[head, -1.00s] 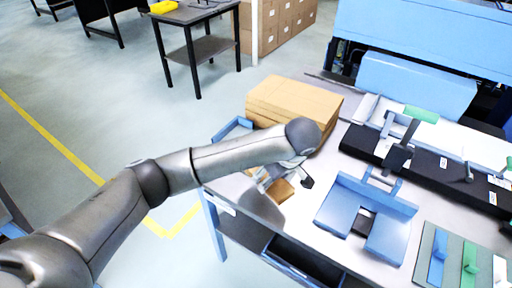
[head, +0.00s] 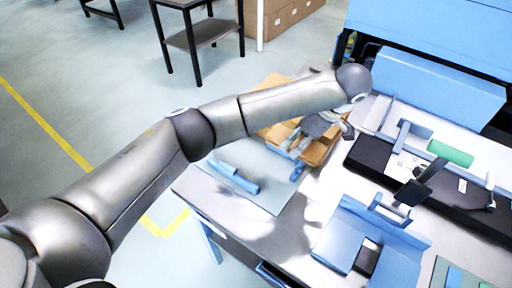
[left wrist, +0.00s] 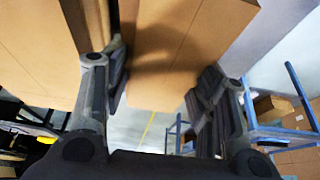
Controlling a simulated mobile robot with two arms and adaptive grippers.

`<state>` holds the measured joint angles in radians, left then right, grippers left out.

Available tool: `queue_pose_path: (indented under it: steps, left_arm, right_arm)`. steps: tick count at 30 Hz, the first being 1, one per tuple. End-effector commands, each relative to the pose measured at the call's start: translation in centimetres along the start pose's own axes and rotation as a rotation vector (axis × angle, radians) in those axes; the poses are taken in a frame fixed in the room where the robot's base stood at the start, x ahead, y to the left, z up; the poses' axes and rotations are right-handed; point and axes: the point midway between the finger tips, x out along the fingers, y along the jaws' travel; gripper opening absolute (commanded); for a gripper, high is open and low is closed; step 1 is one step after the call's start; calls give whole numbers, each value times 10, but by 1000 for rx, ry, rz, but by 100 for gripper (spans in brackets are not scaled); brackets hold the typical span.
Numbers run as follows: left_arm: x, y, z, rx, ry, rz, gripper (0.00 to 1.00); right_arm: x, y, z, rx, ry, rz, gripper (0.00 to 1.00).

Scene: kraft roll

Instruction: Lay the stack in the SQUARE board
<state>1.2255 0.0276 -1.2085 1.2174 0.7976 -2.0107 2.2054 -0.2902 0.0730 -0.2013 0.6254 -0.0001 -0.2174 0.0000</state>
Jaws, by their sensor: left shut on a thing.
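My left gripper (head: 316,136) is at the back left of the table. It is shut on a brown kraft stack (left wrist: 185,45), which shows between its fingers in the left wrist view. In the head view my arm and fingers hide much of the brown kraft (head: 270,82) around the gripper, so I cannot tell the held stack clearly from the rest. A pale board (head: 262,192) with a blue bar (head: 235,177) lies at the table's left corner. I can read no label, so I cannot tell whether it is the SQUARE board. My right gripper is out of view.
A blue fixture with a notch (head: 345,240) stands at the front right of the table. A blue machine (head: 440,80) borders the back. Another brown kraft block (left wrist: 35,50) is left of the fingers in the wrist view.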

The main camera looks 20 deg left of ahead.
Motion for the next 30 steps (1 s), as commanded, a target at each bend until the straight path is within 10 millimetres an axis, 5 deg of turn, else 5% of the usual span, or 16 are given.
queue_pose_path:
  steps: [7, 16, 30]
  left_arm:
    - [31, -7, -24, -3, -1, -4, 27]
    - [92, -19, -72, 0, 0, -3, 27]
    - [151, -25, -88, 2, 1, -2, 27]
  right_arm:
    - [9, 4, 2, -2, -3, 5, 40]
    - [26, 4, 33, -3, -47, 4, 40]
    - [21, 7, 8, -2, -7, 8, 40]
